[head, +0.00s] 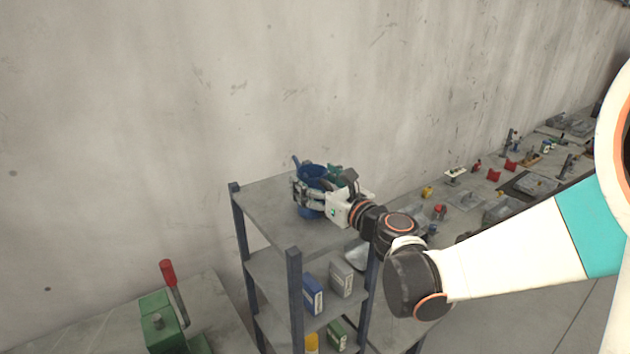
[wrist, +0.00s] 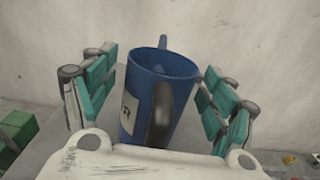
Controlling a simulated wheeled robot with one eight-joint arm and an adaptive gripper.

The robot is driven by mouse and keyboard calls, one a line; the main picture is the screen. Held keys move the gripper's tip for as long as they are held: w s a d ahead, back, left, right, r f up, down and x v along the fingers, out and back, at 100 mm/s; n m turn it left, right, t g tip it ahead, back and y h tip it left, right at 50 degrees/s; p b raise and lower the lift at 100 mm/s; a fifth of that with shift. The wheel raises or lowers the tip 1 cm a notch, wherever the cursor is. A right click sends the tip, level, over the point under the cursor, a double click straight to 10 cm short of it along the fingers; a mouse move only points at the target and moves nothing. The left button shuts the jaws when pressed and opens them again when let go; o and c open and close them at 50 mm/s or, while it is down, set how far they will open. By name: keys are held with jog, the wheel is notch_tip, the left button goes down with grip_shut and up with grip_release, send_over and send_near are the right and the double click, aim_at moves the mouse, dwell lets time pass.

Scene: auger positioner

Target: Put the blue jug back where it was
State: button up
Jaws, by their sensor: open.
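The blue jug (head: 312,174) stands on the top board of a shelf rack (head: 262,200) in the head view, partly hidden by my gripper (head: 318,190). In the wrist view the blue jug (wrist: 172,88) is upright or nearly so, with a dark handle facing the camera, a pale label on its left side and a spout at the far rim. My gripper (wrist: 160,95) is open, with its teal-padded fingers on either side of the jug. A gap shows between the jug and the fingers on each side.
A concrete wall (head: 150,100) rises behind the rack. Lower shelves hold a blue box (head: 312,294) and a grey box (head: 341,278). A green machine with a red-handled lever (head: 168,272) stands at left. A bench with several small parts (head: 510,165) runs along the wall at right.

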jog(key=s+d+f+n+g+h+b, duration=0.1)
jog(key=s+d+f+n+g+h, duration=0.2)
jog(key=s+n, duration=0.6)
jog(key=s+d+f+n+g+b, duration=0.1)
jog(key=s+d+f+n+g, duration=0.2)
jog(key=s+n, duration=0.6)
jog(key=s+d+f+n+g+h, duration=0.2)
jog(key=s+d+n+h, duration=0.5)
jog(key=s+d+n, duration=0.4)
jog(key=shift+s+d+f, duration=0.65)
jog(key=shift+d+f, duration=0.15)
jog(key=shift+d, duration=0.15)
